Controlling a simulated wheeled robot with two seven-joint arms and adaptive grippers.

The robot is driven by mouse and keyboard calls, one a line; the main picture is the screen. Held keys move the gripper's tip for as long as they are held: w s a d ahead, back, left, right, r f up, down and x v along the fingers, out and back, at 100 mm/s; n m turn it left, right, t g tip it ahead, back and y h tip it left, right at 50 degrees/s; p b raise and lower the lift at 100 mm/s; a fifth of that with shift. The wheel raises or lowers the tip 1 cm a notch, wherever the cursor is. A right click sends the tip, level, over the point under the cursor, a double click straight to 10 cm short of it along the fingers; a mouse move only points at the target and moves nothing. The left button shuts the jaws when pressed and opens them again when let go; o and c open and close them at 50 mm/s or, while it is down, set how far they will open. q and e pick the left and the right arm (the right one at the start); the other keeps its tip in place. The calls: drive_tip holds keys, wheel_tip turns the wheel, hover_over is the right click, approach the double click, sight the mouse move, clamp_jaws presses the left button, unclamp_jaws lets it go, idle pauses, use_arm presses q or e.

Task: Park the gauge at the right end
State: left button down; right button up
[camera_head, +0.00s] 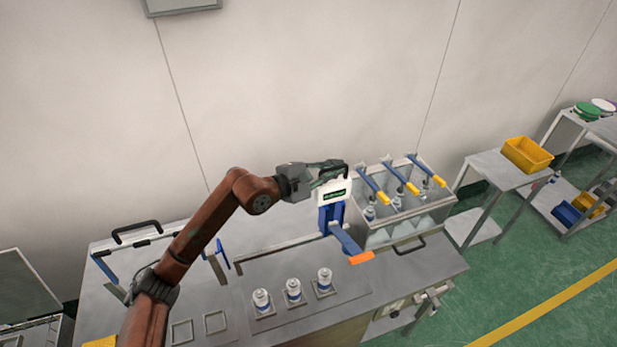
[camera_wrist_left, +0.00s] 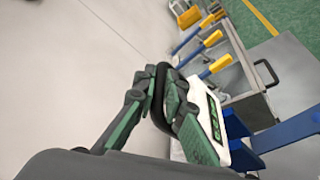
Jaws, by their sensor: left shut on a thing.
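The gauge (camera_head: 335,190) is a white box with a green display and a black loop handle. My left gripper (camera_head: 328,171) is shut on this handle, above the right half of the bench. In the left wrist view, the fingers of my left gripper (camera_wrist_left: 160,88) close around the handle, and the gauge (camera_wrist_left: 205,118) shows beside them. Blue parts (camera_head: 331,218) show directly below the white box. A blue lever with an orange tip (camera_head: 360,258) extends from there toward the front right; I cannot tell whether it belongs to the gauge. My right gripper is out of view.
A compartmented rack (camera_head: 413,228) with yellow-tipped levers stands to the right. A side table (camera_head: 490,166) holds a yellow bin (camera_head: 528,154).

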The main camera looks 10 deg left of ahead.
sight(341, 166)
use_arm(q)
drive_tip(key=d, duration=0.1)
drive_tip(key=w+d, duration=0.1)
drive_tip(key=shift+w+d, duration=0.2)
drive_tip(key=shift+d, duration=0.15)
drive_tip(key=shift+r, duration=0.1)
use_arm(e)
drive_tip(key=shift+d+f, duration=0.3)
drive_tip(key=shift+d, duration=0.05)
use_arm(q)
drive_tip(key=c, duration=2)
unclamp_jaws()
drive_tip(key=shift+w+d, duration=0.15)
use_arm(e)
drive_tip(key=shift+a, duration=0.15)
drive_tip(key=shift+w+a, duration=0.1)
use_arm(q)
drive_tip(key=v, duration=1.2)
